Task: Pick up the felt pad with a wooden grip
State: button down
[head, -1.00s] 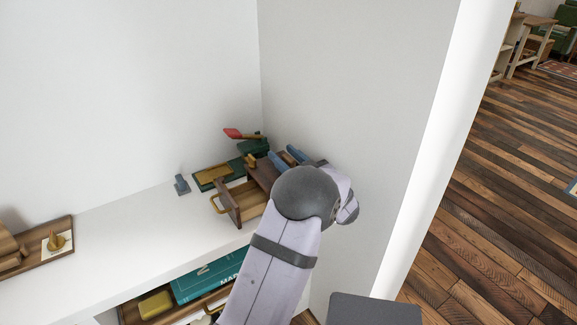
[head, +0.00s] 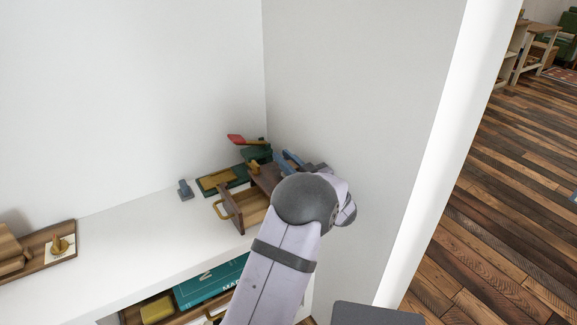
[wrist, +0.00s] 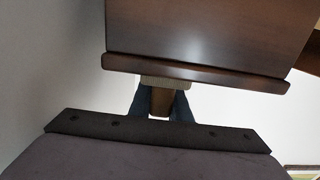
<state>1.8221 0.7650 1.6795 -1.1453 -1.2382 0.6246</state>
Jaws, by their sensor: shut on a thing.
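In the wrist view, the felt pad with a wooden grip (wrist: 165,83) shows as a grey-beige strip with a brown wooden grip in front of it, close to a dark wooden box (wrist: 210,35). My gripper (wrist: 160,102) has its blue fingers shut on the brown grip, one on each side. In the head view, the blue fingers of my gripper (head: 289,161) are beside the box (head: 265,177), near the grey side wall. The pad cannot be made out in the head view, and I cannot tell whether it is lifted.
The box has an open drawer (head: 240,207) facing the front left. A green board with a tan panel (head: 217,180), a red-tipped item (head: 237,139) and a small blue-grey object (head: 184,189) stand nearby. A wooden tray (head: 66,228) is far left; white shelf between is clear.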

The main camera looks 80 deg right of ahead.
jog(key=shift+r, duration=0.15)
jog(key=shift+w+a+r, duration=0.15)
jog(key=shift+r, duration=0.05)
notch_tip(320, 180, up, 6)
jog(key=w+a, duration=1.4)
jog(key=shift+r+b, duration=0.15)
jog(key=shift+b, duration=0.3)
jog(key=shift+r, duration=0.15)
